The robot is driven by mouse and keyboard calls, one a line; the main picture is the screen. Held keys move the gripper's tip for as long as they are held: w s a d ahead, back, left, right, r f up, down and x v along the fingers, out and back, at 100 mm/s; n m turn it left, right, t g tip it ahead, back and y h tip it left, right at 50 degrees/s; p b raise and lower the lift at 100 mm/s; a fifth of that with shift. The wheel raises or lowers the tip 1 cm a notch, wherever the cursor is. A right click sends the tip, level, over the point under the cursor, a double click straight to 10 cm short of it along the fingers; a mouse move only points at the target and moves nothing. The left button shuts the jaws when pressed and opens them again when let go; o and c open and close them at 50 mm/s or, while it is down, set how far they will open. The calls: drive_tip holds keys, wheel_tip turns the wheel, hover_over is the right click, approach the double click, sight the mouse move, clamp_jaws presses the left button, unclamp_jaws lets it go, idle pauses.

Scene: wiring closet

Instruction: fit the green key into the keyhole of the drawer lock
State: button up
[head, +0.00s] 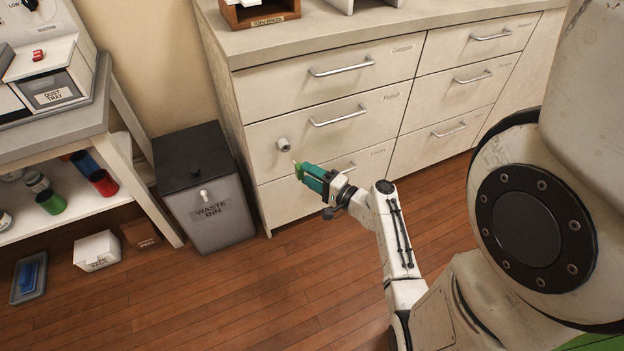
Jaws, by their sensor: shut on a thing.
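The drawer lock (283,144) is a small round grey fitting at the left end of the middle drawer in the left column of the cabinet. The green key (299,171) is in my gripper (312,176), with a thin tip pointing up and left. My gripper is shut on the key. In the picture the key's tip lies just below and right of the lock and looks apart from it. The depth gap between them is hard to judge. The keyhole is too small to make out, and the gripper hides part of the key.
The cream cabinet (262,90) has several drawers with bar handles. A grey waste bin (213,218) with a black lid stands left of it. A shelf bench (70,126) is farther left. The wooden floor (270,300) before the cabinet is clear.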

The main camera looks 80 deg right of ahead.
drive_tip(key=shift+w+d+b, duration=0.7)
drive_tip(key=shift+w+d, duration=0.85)
drive_tip(key=shift+d, duration=0.15)
drive_tip(key=shift+w+d+b, duration=1.15)
drive_tip(key=shift+w+d, duration=0.05)
drive_tip(key=shift+d, duration=0.25)
idle(0.9)
drive_tip(key=o, duration=1.4)
drive_tip(key=shift+v, duration=2.45)
drive_tip(key=p+v, duration=0.1)
drive_tip(key=v, duration=1)
drive_tip(key=shift+w, duration=0.1)
